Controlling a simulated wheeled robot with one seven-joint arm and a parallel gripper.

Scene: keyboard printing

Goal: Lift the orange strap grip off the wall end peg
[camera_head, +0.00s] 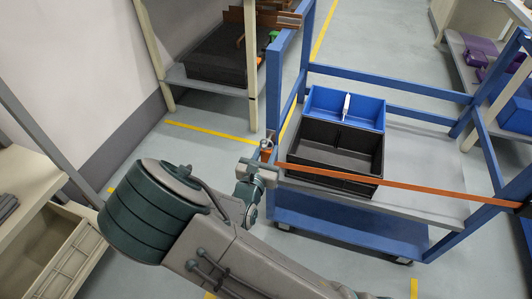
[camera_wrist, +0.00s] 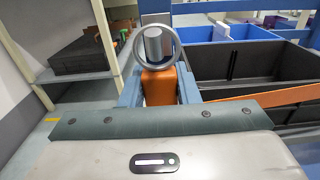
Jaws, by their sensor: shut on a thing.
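The orange strap grip (camera_wrist: 160,86) stands upright just beyond my gripper's body in the wrist view, with a metal ring (camera_wrist: 158,47) at its top. The grey peg (camera_wrist: 154,44) shows inside the ring, so the ring looks to be around it; I cannot tell whether they touch. In the head view the grip (camera_head: 266,155) is small, by the blue cart's left post. My gripper (camera_head: 262,168) is shut on the grip; its fingertips are mostly hidden. The orange strap (camera_head: 400,185) runs taut from there to the right across the cart's front.
The blue cart (camera_head: 340,232) carries a black divided bin (camera_head: 335,178) and a blue bin (camera_head: 372,117) behind the strap. A shelf with a dark box (camera_head: 215,58) stands behind left. A drawer unit (camera_head: 60,245) is at the left. Open floor lies between.

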